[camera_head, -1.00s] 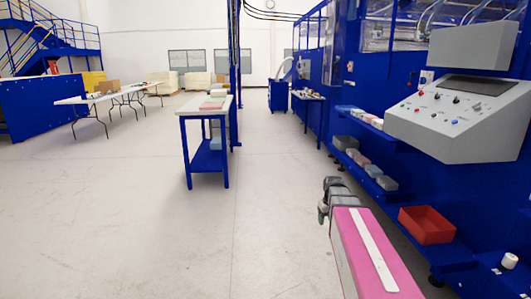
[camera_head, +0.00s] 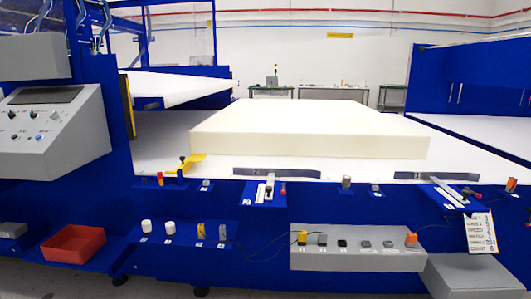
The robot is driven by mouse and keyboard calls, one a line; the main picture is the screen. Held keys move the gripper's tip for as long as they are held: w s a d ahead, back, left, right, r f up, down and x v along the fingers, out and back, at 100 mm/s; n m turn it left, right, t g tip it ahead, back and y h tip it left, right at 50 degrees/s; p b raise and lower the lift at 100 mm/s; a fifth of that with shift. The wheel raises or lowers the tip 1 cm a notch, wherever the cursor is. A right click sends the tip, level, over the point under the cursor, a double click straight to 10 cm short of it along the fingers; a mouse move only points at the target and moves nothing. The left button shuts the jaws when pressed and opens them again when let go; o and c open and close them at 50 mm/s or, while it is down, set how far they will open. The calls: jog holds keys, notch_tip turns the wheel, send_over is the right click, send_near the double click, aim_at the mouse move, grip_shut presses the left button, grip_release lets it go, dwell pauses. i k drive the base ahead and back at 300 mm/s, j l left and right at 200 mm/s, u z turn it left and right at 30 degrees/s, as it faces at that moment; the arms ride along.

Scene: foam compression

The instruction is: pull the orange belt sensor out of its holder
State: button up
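Several small orange or reddish parts stand along the front of the blue machine, and I cannot tell for sure which is the belt sensor. One orange-topped part (camera_head: 411,240) stands at the right end of a grey panel. Another orange part (camera_head: 512,185) stands on the machine's edge at the far right. A small red-orange part (camera_head: 160,178) is on the left of that edge. Holder details are too small to make out. My gripper is not in view.
A large cream foam block (camera_head: 300,140) lies on the white table. A grey panel (camera_head: 300,261) carries a row of small parts. A blue shelf holds white and yellow parts. A red bin (camera_head: 74,243) and a control console (camera_head: 50,130) are at left; a printed card (camera_head: 480,232) is at right.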

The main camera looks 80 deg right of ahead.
aim_at(511, 180)
jog(key=z, duration=1.45)
jog(key=l+z, duration=0.2)
jog(key=z, duration=0.3)
jog(key=l+z, duration=0.3)
jog(key=z, duration=0.15)
jog(key=l+z, duration=0.25)
jog(key=z, duration=0.25)
jog(key=l+z, duration=0.25)
jog(key=z, duration=0.25)
jog(key=i+l+z, duration=0.45)
jog(key=l, duration=0.25)
jog(key=i+l+z, duration=0.45)
jog(key=i+l, duration=0.7)
jog(key=l, duration=0.25)
jog(key=i+l+z, duration=0.1)
jog(key=l, duration=0.3)
jog(key=i+l, duration=0.25)
jog(key=i+l+z, duration=0.1)
jog(key=l, duration=0.4)
jog(key=i+l, duration=0.25)
jog(key=l+z, duration=0.05)
jog(key=l, duration=0.1)
